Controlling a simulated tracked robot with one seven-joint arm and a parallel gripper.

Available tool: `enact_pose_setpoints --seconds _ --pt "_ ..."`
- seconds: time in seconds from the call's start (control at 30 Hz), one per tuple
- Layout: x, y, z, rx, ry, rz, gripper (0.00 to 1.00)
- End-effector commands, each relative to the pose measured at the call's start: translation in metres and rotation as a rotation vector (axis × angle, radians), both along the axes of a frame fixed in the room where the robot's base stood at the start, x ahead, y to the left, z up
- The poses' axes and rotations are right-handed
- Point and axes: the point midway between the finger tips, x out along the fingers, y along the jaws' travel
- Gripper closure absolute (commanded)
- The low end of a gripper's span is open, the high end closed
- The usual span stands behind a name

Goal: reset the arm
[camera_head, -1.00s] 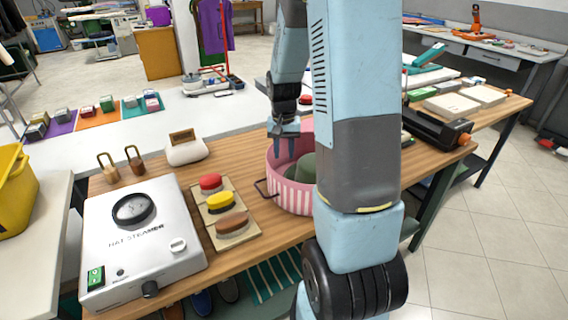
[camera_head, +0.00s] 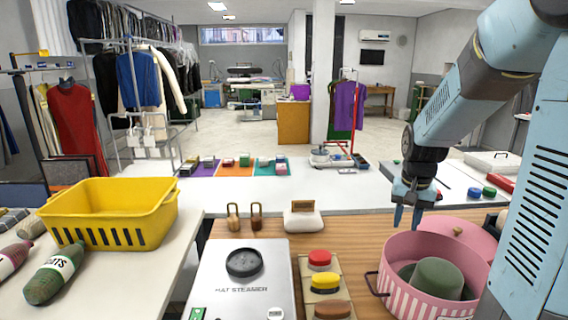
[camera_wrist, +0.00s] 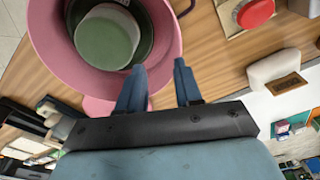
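My gripper (camera_head: 409,217) hangs at the end of my blue arm on the right of the head view, above the wooden table near the back of the pink striped hat box. In the wrist view my gripper (camera_wrist: 158,86) has its two blue fingers apart with nothing between them. The pink hat box (camera_head: 400,286) stands open on the table, and a green hat (camera_head: 438,278) lies in it. The box (camera_wrist: 48,40) and hat (camera_wrist: 106,40) also show at the upper left of the wrist view.
A hat steamer (camera_head: 240,280) and a board with red, yellow and brown brushes (camera_head: 320,258) are left of the box. A yellow basket (camera_head: 110,230) is on the left counter.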

Motion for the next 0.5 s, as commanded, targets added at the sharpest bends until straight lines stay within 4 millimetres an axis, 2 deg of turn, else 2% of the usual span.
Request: enact_pose_setpoints --seconds 0.03,0.2,0.5 --pt "-0.008 0.007 0.013 -0.005 -0.023 0.021 0.66" --pt "-0.035 0.025 0.045 -0.020 -0.088 0.087 0.66" --pt "-0.088 0.053 0.089 -0.046 -0.202 0.199 0.66"
